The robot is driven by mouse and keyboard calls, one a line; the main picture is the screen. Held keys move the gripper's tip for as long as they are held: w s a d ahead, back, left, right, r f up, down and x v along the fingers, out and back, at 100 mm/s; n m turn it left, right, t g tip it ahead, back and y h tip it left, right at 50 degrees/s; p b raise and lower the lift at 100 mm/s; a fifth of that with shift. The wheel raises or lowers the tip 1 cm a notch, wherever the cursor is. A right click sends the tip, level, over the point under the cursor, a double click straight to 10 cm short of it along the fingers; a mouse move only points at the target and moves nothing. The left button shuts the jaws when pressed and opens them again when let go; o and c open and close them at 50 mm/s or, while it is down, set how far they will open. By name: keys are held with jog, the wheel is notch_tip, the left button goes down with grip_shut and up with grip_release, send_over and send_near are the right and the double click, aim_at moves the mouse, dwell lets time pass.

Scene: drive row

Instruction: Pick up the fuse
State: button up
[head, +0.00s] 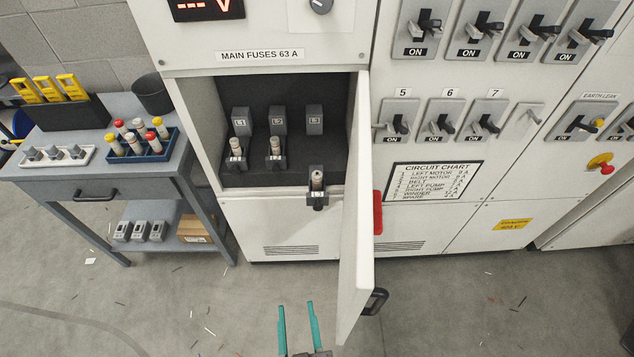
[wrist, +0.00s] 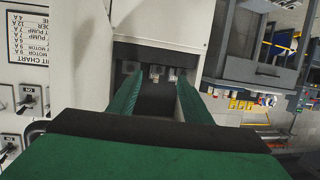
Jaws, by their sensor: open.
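Three fuse carriers stand in the open compartment under the "MAIN FUSES 63 A" label. The left carrier (head: 236,160) and middle carrier (head: 275,160) are inside. Several more fuses (head: 136,143) with red or yellow caps stand in a blue rack (head: 160,157) on the side bench. My gripper (head: 296,306) is open and empty, low in front of the compartment. In the wrist view, the compartment and small carriers (wrist: 155,73) show between the fingers.
The compartment door (head: 354,230) stands open, jutting out just right of my gripper, with a dark handle (head: 375,301). The bench (head: 75,178) is at the left, with a black cup (head: 152,95) and white tray (head: 55,156). Switches line the right panels. Floor in front is clear apart from scraps.

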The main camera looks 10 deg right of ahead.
jog(key=w+d+m+h, duration=0.1)
jog(key=w+d, duration=0.1)
jog(key=w, duration=1.1)
jog(key=m+g+h, duration=0.1)
jog(key=m+h, duration=0.2)
send_near(316, 181)
jog(key=x, duration=1.1)
jog(key=shift+w+d+f, duration=0.1)
jog(key=shift+w+d, duration=0.05)
jog(key=shift+w, duration=0.1)
jog(key=shift+c, duration=0.4)
grip_shut()
